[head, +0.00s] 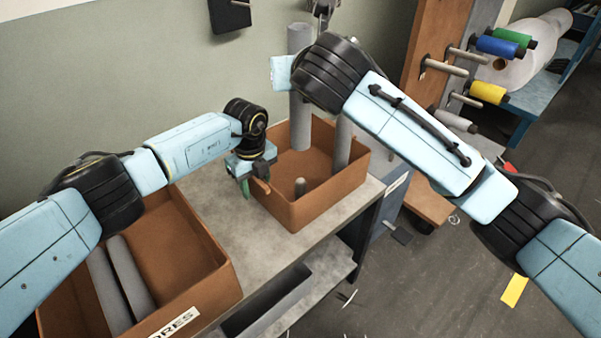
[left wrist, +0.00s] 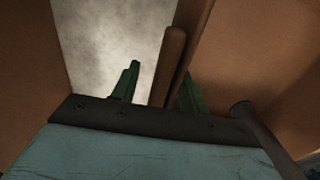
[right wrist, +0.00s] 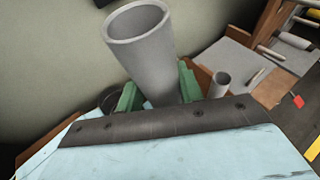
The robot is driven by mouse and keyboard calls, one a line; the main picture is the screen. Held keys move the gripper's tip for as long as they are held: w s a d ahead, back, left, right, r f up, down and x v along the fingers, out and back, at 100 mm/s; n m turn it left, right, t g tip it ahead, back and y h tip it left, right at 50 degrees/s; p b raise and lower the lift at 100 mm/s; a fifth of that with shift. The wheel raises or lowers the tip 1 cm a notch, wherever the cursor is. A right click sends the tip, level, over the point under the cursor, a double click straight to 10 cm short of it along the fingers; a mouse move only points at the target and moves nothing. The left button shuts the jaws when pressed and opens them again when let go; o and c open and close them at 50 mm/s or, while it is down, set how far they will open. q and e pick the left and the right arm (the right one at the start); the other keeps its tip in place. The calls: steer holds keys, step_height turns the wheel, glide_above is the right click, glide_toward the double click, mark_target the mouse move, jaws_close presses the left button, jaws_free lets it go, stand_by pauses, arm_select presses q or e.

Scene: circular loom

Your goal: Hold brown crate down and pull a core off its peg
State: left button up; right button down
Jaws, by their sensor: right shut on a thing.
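The brown crate (head: 318,207) stands on the grey table. My left gripper (head: 254,184) is at its left wall. In the left wrist view the green fingers (left wrist: 157,82) point down on either side of the crate wall's rim (left wrist: 173,55), with a gap at the left finger. My right gripper (right wrist: 159,85) is shut on a grey hollow core (right wrist: 145,40). In the head view this upright core (head: 300,125) rises well above the crate, its lower end above a short bare peg (head: 300,187). Another core (head: 342,150) stands in the crate, its top hidden by my right arm.
A second brown crate (head: 210,290) with grey cores lying in it stands at the front left. Bare table (head: 245,235) shows between the crates. At the right, a rack holds coloured spools (head: 497,46) on pegs. A wall is behind the table.

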arm_select(q)
step_height(320, 180, up, 12)
steer(key=shift+r, duration=0.1)
stand_by(0.5)
